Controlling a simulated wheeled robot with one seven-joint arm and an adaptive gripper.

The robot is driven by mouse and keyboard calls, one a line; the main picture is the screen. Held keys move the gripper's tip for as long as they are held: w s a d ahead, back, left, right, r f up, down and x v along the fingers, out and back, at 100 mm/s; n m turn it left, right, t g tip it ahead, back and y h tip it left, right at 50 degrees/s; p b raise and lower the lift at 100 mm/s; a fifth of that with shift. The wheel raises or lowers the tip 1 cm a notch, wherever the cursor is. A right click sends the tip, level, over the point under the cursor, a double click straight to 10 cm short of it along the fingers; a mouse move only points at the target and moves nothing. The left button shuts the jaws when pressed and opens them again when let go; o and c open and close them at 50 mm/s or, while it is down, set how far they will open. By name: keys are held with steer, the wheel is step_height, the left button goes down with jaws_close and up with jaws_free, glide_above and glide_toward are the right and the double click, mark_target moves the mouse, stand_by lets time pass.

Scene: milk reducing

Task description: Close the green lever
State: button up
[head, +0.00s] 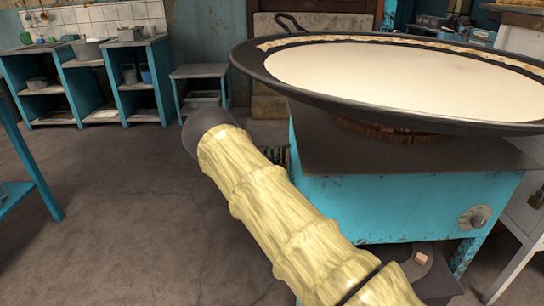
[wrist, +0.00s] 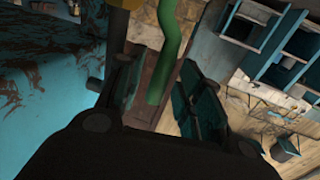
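The green lever (wrist: 172,45) shows in the wrist view as a curved green bar that comes down from the top edge. Its lower end lies between the two fingers of my gripper (wrist: 158,85). The fingers are apart, one on each side of the lever, with a gap showing next to it. I cannot tell whether either finger touches it. In the head view my yellow-sleeved arm reaches up and left in front of the blue stove (head: 400,205). I cannot make out the lever or my gripper clearly there.
A wide dark pan of milk (head: 400,80) stands on the stove, above and right of my arm. A knob (head: 478,217) is on the stove's front. Blue shelves (head: 90,85) stand at the back left. The floor (head: 120,200) left of my arm is clear.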

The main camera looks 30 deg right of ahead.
steer(key=shift+w+d, duration=0.4)
steer(key=shift+d, duration=0.05)
jaws_close()
